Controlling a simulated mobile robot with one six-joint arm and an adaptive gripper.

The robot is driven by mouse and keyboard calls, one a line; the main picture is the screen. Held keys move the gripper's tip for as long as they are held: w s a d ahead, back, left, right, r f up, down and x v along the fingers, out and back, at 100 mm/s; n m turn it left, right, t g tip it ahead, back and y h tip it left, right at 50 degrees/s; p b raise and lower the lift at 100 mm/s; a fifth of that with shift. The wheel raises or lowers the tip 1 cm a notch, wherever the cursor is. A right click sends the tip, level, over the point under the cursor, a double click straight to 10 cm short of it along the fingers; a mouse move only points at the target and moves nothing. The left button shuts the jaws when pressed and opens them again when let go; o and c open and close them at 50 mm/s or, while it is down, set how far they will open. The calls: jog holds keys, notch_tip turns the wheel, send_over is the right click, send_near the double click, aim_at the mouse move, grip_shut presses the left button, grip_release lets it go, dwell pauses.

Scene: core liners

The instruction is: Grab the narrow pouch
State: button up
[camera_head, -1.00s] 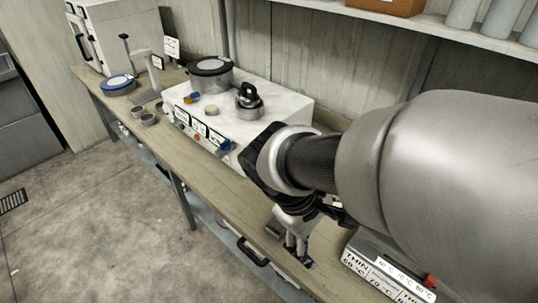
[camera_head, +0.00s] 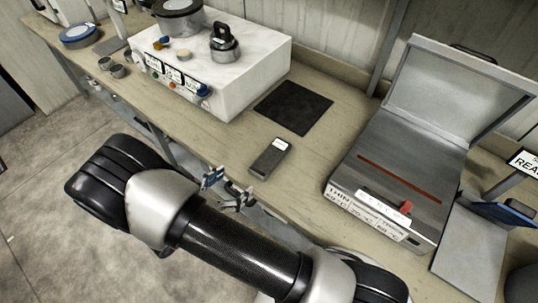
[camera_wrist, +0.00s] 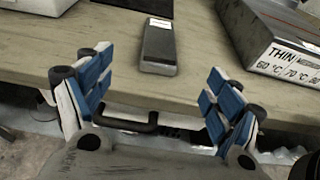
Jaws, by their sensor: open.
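The narrow pouch looks like a slim dark grey packet with a white label at its far end. It lies flat near the front edge of the bench in the head view (camera_head: 270,157). It also shows in the wrist view (camera_wrist: 158,50), ahead of the fingers and centred between them. My gripper (camera_head: 226,188) is open and empty, with blue finger pads, just off the bench's front edge and apart from the pouch. Both fingers show in the wrist view (camera_wrist: 158,85).
An open-lidded metal heater (camera_head: 385,165) marked THIN stands right of the pouch. A black mat (camera_head: 293,108) lies behind it. A white box (camera_head: 225,75) with knobs is back left. A dark handle (camera_wrist: 125,124) shows below the bench edge. Bare bench (camera_head: 325,150) surrounds the pouch.

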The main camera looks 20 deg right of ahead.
jog(key=b, duration=0.2)
send_near(271, 155)
jog(key=shift+x, duration=1.15)
jog(key=b+x, duration=0.1)
jog(key=x, duration=0.4)
jog(key=shift+d+f+b, duration=0.15)
jog(key=shift+b, duration=0.2)
jog(key=shift+c, duration=0.6)
jog(key=shift+s, duration=0.1)
jog(key=c, duration=1.1)
jog(key=shift+c, duration=0.2)
